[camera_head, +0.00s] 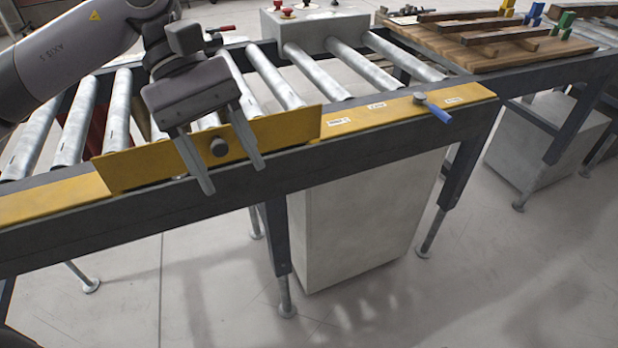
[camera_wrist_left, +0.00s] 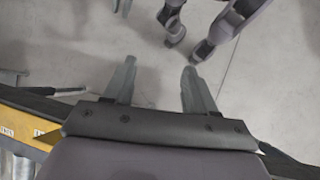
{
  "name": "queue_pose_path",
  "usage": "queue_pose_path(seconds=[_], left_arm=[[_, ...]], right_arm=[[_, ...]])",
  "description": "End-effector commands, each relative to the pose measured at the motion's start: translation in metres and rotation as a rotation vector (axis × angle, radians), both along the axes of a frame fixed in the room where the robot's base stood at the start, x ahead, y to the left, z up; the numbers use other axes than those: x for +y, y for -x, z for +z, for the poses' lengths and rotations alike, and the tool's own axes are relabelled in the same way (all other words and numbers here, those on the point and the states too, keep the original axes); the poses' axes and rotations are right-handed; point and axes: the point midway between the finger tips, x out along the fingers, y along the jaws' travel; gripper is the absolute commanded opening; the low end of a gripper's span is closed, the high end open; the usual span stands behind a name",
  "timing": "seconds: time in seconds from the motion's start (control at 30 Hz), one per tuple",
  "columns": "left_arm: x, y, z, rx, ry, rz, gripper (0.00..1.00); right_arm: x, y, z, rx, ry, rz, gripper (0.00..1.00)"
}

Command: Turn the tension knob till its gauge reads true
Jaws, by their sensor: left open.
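A dark round knob (camera_head: 218,147) sticks out from the upright yellow plate (camera_head: 290,127) on the front rail of the roller conveyor. My left gripper (camera_head: 228,178) hangs from above with its fingers apart. In the head view one finger lies to the left of the knob and the other to the right, with nothing held; whether they touch the knob I cannot tell. In the left wrist view the open fingers (camera_wrist_left: 155,80) show with floor between them, and the knob is not visible there. No gauge reading can be made out. My right gripper is not in view.
A blue-handled lever (camera_head: 437,111) juts from the yellow rail to the right. A grey box with red buttons (camera_head: 315,27) stands behind the rollers. A wooden board (camera_head: 450,42) with clamps lies at the upper right. The floor in front is clear.

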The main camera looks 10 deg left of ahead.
Motion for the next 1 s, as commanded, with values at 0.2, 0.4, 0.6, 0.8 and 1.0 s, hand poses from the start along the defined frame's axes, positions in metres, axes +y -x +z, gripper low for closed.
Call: queue_pose_path(seconds=[0.2,0.4,0.6,0.8,1.0], left_arm=[[-0.043,0.010,-0.004,0.086,0.154,0.072,0.56],[-0.076,0.018,-0.001,0.180,0.285,0.148,0.56],[-0.093,0.022,0.004,0.244,0.361,0.198,0.56],[-0.097,0.022,0.006,0.258,0.381,0.212,0.56],[-0.097,0.022,0.006,0.257,0.380,0.210,0.56]], right_arm=[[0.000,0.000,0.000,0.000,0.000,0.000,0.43],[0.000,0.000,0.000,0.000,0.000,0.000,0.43],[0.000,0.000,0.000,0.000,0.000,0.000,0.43],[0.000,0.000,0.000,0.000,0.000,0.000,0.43],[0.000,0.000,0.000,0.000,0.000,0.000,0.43]])
